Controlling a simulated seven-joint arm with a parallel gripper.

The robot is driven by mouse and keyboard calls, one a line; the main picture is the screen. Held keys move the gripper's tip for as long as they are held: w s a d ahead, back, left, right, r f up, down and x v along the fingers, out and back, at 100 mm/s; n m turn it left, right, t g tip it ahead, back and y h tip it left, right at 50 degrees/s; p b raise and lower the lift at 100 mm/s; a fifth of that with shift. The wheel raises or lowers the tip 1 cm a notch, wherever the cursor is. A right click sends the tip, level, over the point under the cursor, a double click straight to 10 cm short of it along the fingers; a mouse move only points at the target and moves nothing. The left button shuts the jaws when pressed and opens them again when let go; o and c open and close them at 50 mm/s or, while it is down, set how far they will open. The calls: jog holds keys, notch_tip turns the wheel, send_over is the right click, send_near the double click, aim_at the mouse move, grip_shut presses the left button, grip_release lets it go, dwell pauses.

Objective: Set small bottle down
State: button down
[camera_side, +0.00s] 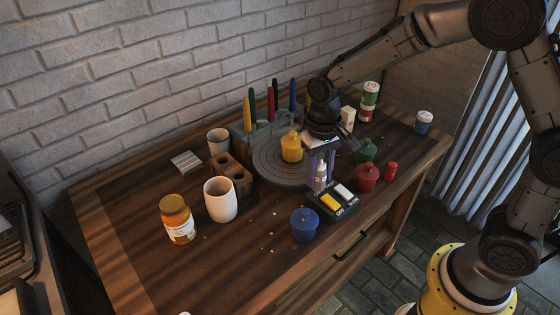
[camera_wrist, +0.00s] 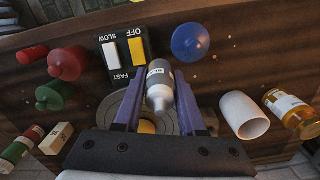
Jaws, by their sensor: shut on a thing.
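My gripper (camera_side: 320,167) is shut on a small white bottle (camera_side: 321,176) with a pointed cap. The bottle is upright between the purple fingers, over the front edge of the grey turntable (camera_side: 265,170) and just behind the switch box (camera_side: 350,209). In the wrist view the small bottle (camera_wrist: 160,85) sits between the two fingers, its label partly visible. I cannot tell whether its base touches a surface.
The switch box has a yellow and a white switch. A yellow pot (camera_side: 291,148) stands on the turntable. Blue (camera_side: 304,226), red (camera_side: 367,179) and green (camera_side: 366,151) pots stand close by. A white cup (camera_side: 220,201) and a jar (camera_side: 177,220) are left. The front-left tabletop is mostly clear.

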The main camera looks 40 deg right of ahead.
jog(key=s+a+r+n, duration=0.1)
jog(key=s+a+r, duration=0.1)
jog(key=a, duration=0.1)
jog(key=w+a+f, duration=0.1)
jog(key=w+f, duration=0.2)
jog(key=w, duration=0.1)
jog(key=w+a+f, duration=0.2)
jog(key=w+f, duration=0.1)
jog(key=w, duration=0.1)
jog(key=w+a+f, duration=0.2)
jog(key=w+f, duration=0.1)
jog(key=w, duration=0.1)
jog(key=shift+w+f, duration=0.2)
jog(key=shift+w, duration=0.1)
jog(key=shift+w+f, duration=0.15)
jog(key=shift+f, duration=0.1)
jog(key=shift+w+f, duration=0.1)
jog(key=shift+f, duration=1.5)
jog(key=shift+f, duration=0.2)
jog(key=shift+c, duration=2.4)
grip_release()
